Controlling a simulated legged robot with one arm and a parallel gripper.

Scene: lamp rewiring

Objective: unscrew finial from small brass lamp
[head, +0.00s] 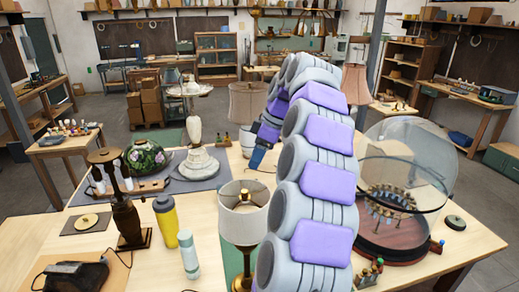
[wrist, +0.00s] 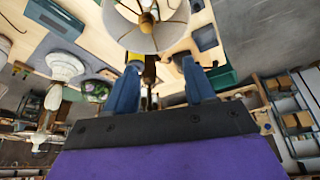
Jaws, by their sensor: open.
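The small brass lamp with its pale drum shade (head: 243,212) stands upright on the table, left of my arm in the head view. In the wrist view I look into the shade (wrist: 125,38) at its open end. The brass finial (wrist: 146,20) shows at the centre of the shade's wire arms. My gripper (wrist: 161,66) has its two blue fingers wide apart with nothing held between them. The shade lies beyond the fingertips in the wrist view, apart from them. In the head view my gripper (head: 258,156) is partly hidden behind my arm, beyond the shade.
A yellow bottle (head: 166,218), a pale green bottle (head: 188,255) and a dark brown lamp (head: 127,215) stand left of the brass lamp. A glass dome (head: 410,165) stands right of my arm.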

